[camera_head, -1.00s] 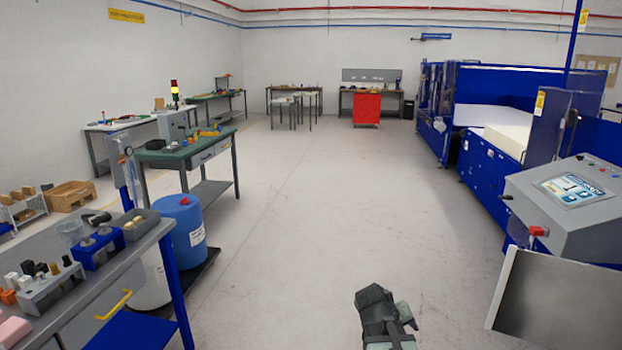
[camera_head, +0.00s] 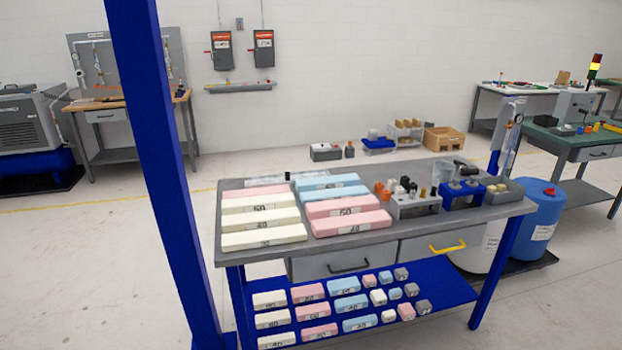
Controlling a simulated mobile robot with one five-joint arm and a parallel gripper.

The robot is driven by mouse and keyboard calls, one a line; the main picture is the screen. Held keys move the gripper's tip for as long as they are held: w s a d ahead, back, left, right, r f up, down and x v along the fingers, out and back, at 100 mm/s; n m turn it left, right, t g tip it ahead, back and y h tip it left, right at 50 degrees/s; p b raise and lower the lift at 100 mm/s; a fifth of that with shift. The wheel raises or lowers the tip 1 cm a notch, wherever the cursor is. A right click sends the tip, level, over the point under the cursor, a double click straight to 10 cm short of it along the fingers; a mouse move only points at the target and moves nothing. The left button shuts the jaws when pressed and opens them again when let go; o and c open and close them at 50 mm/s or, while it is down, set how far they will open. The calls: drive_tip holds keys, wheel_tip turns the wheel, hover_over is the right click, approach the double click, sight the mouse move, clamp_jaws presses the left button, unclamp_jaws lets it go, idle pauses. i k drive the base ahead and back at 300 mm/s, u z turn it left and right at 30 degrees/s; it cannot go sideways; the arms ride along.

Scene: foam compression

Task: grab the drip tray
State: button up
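I cannot tell for sure which thing is the drip tray. A small grey open tray (camera_head: 508,193) with tan pieces in it sits at the right end of the grey workbench (camera_head: 232,212). A flat dark tray (camera_head: 528,264) lies on the floor under the blue drum (camera_head: 541,215) and a white container (camera_head: 478,252), right of the bench. Its left part is hidden behind the bench. My gripper is not in view.
Foam blocks (camera_head: 350,226) cover the bench's left and middle; more lie on its blue lower shelf (camera_head: 440,290). A blue post (camera_head: 165,150) stands close in front at left. Floor (camera_head: 570,310) is clear at lower right.

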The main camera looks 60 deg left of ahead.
sight(289, 178)
drive_tip(key=u, duration=0.6)
drive_tip(key=i, duration=2.4)
drive_tip(key=u, duration=3.85)
